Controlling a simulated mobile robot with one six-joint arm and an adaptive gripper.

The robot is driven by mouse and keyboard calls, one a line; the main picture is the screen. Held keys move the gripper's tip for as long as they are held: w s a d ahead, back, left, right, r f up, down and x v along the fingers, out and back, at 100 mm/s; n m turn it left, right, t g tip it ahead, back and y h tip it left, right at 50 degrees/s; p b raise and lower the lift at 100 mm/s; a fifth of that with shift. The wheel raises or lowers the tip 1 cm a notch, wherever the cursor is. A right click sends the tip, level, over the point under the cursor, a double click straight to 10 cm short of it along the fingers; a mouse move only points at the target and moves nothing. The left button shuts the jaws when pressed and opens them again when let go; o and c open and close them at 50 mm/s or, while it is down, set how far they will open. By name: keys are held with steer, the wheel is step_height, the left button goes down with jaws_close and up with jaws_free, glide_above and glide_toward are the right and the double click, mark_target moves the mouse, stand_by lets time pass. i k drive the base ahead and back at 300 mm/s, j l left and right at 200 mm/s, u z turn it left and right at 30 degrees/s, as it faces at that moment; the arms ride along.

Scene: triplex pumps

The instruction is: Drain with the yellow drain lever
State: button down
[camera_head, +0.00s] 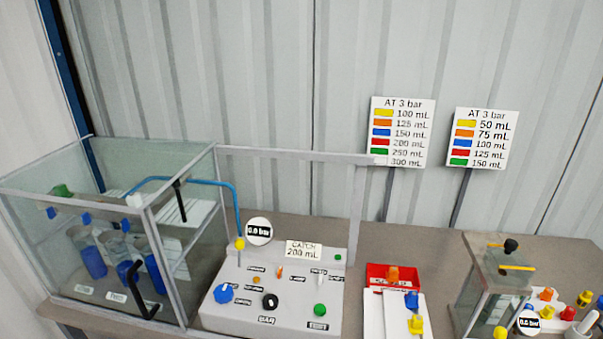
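Several yellow parts show, and I cannot tell from their labels which is the drain lever. A small yellow part (240,243) sits at the lower end of the blue pipe (236,205), by the left pump's light grey panel (222,268). A yellow bar (517,267) shows at the right glass case (490,300). The left gauge (259,231) reads 0.0 bar. A card (303,250) reads "CATCH 200 mL". The panel carries a blue knob (223,293), a black knob (270,301) and green buttons. My gripper is not in view.
A large glass case (165,235) with blue-filled cylinders stands at the left. A red tray (375,271) and white plates with coloured fittings lie mid-table. Two colour charts (402,132) (481,139) stand behind. More coloured fittings (567,314) crowd the right edge.

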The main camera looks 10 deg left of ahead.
mark_target(239, 243)
steer(key=i+j, duration=0.2)
steer(key=j, duration=0.15)
steer(key=i+j+z, duration=0.1)
steer(key=i+j, duration=0.35)
steer(key=j, duration=0.25)
steer(key=i+j, duration=0.2)
steer(key=j, duration=0.15)
steer(key=z, duration=0.05)
